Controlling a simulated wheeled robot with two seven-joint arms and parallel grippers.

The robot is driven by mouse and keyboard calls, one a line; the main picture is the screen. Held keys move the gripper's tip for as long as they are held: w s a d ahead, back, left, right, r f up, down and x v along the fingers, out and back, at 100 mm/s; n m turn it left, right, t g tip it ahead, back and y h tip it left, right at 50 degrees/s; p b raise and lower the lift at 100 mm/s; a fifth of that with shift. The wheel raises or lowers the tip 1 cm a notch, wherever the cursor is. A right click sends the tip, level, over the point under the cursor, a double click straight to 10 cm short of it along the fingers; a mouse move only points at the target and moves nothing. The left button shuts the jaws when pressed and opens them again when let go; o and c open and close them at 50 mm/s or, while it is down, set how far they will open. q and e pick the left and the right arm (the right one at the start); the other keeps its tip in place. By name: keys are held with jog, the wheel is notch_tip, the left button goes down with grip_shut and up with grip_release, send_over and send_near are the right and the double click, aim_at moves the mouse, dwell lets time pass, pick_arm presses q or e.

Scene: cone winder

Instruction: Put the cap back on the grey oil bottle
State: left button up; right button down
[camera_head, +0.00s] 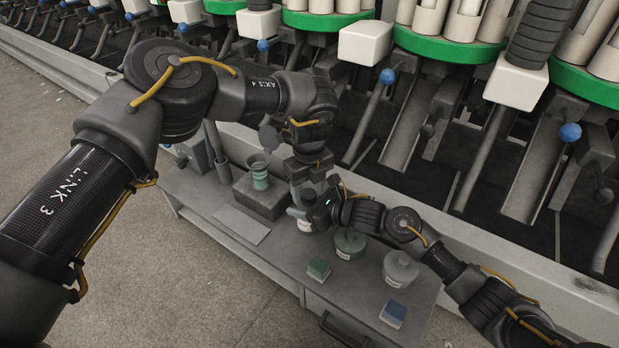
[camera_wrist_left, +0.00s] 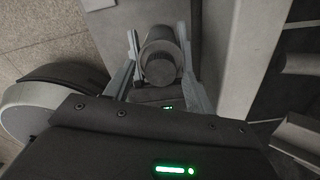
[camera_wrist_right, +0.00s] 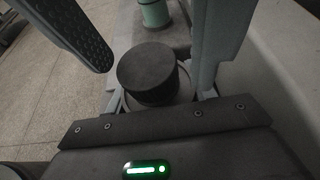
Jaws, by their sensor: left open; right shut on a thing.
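The grey oil bottle (camera_head: 304,224) stands on the bench in the head view, mostly hidden behind my grippers. My right gripper (camera_head: 318,212) is shut on it from the right. A dark round cap (camera_wrist_right: 148,72) is over the bottle's paler top (camera_wrist_right: 182,92) in the right wrist view. I cannot tell whether it is fully seated. My left gripper (camera_head: 304,196) is above the bottle, pointing down and open. In the left wrist view the cap (camera_wrist_left: 160,66) lies between its spread fingers, which look apart from it.
A green-lidded jar (camera_head: 350,243) and a grey jar (camera_head: 400,268) stand to the right. A teal cone (camera_head: 260,176) stands on a grey block (camera_head: 256,202) at left. The winder machine (camera_head: 450,100) runs behind the bench.

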pick_arm(q)
jog(key=shift+f, duration=0.4)
pick_arm(e)
jog(key=shift+r, duration=0.1)
pick_arm(q)
jog(key=c, duration=1)
jog(key=o, duration=1)
jog(key=shift+o, duration=0.2)
jog(key=shift+r, duration=2.3)
jog(key=o, duration=0.6)
jog(key=shift+c, duration=0.2)
notch_tip(320, 180, up, 12)
